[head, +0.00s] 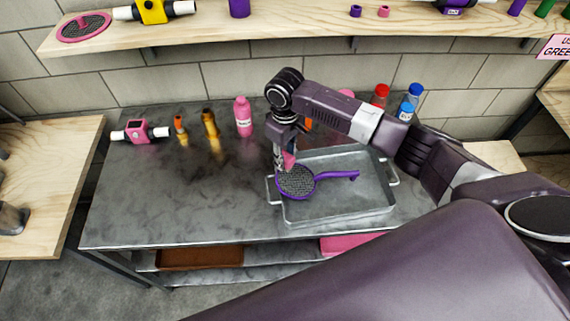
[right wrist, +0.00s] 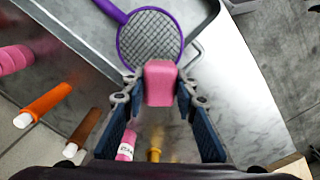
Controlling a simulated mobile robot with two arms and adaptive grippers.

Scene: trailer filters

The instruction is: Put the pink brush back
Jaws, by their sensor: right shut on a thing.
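My right gripper (head: 286,156) is over the left part of the metal tray (head: 375,207) on the grey table. It is shut on a pink piece, which I take for the pink brush (head: 289,161). In the right wrist view the brush (right wrist: 160,82) is a pink block between the fingertips of the gripper (right wrist: 160,90); its far end is hidden. A purple round filter with grey mesh (head: 297,181) and a handle lies in the tray just below the brush. I cannot tell whether they touch. My left gripper is not in view.
Red-capped (head: 380,95) and blue-capped (head: 411,97) bottles stand behind the tray. The wall shelf (head: 215,25) holds a pink filter (head: 84,25). The table's front left is clear.

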